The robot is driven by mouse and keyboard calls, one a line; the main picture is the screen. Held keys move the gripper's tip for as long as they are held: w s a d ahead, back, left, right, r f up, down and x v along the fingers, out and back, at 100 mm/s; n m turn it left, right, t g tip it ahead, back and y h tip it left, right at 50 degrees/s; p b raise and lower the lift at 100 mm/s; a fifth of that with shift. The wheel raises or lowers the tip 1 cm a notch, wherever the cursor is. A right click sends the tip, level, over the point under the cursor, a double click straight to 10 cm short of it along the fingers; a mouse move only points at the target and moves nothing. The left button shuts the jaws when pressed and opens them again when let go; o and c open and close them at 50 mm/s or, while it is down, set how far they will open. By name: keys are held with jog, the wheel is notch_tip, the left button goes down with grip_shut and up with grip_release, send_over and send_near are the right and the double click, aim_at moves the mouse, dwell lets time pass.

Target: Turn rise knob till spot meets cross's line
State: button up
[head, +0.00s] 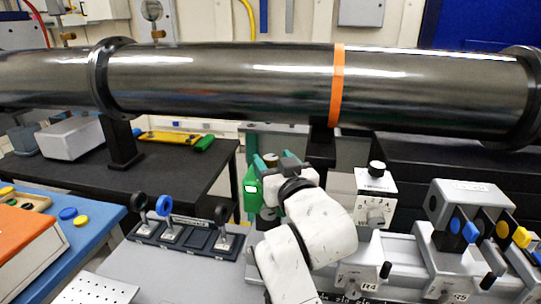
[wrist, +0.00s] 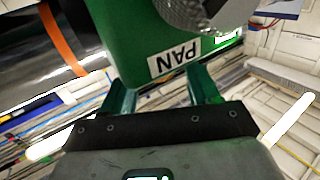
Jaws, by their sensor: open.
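My gripper (head: 266,174) is beside a small green unit (head: 250,190) in the middle of the head view. In the wrist view its two green fingers stand apart, open, with nothing clamped between them. Just beyond the fingertips is a green housing (wrist: 125,35) with a white label reading PAN (wrist: 174,60). A grey knurled knob (wrist: 195,12) shows at the top of the wrist view, partly cut off. I cannot read a rise label on any knob. No spot or cross can be made out.
A large dark pipe (head: 230,80) with an orange band (head: 337,85) crosses above. To the right stand a white numbered dial box (head: 375,200) and a grey rail unit (head: 470,205). The black bench (head: 70,185) has bare room.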

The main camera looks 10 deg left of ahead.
jog(key=shift+x, duration=1.05)
jog(key=c, duration=0.9)
jog(key=shift+c, duration=0.3)
